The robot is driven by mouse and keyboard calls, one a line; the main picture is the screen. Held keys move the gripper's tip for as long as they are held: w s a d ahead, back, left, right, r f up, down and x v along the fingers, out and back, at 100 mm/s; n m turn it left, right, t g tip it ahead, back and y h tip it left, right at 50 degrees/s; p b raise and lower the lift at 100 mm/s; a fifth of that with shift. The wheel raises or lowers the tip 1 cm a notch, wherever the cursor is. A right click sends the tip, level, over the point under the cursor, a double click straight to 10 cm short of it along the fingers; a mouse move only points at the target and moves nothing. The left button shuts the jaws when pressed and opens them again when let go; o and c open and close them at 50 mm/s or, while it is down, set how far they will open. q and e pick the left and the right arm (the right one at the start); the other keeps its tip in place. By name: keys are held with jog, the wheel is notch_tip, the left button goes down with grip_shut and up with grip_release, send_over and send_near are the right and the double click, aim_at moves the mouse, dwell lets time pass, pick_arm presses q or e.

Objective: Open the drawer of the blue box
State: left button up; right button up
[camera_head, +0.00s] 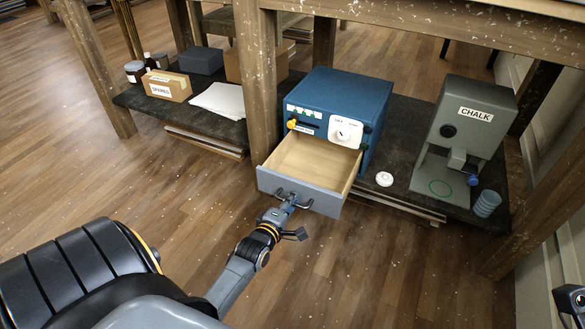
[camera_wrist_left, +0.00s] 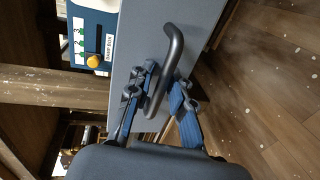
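The blue box (camera_head: 345,95) stands on the low dark shelf, with a white dial panel and a yellow knob on its front. Its grey-fronted drawer (camera_head: 300,190) is pulled well out, and its pale wooden inside looks empty. My left gripper (camera_head: 287,203) is at the drawer's front. In the left wrist view its two fingers (camera_wrist_left: 164,88) lie on either side of the dark curved drawer handle (camera_wrist_left: 174,45) and close on it. A dark part at the lower right edge looks like my right gripper (camera_head: 570,300); its fingers are not clear.
A grey chalk machine (camera_head: 465,125) stands right of the box, with a stack of blue-grey discs (camera_head: 487,203) by it. A white round piece (camera_head: 384,179) lies between. A wooden post (camera_head: 257,80) is left of the box. The floor in front is clear.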

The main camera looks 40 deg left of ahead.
pick_arm(q)
jog(key=shift+s, duration=0.1)
jog(key=v, duration=1.2)
dwell(0.4)
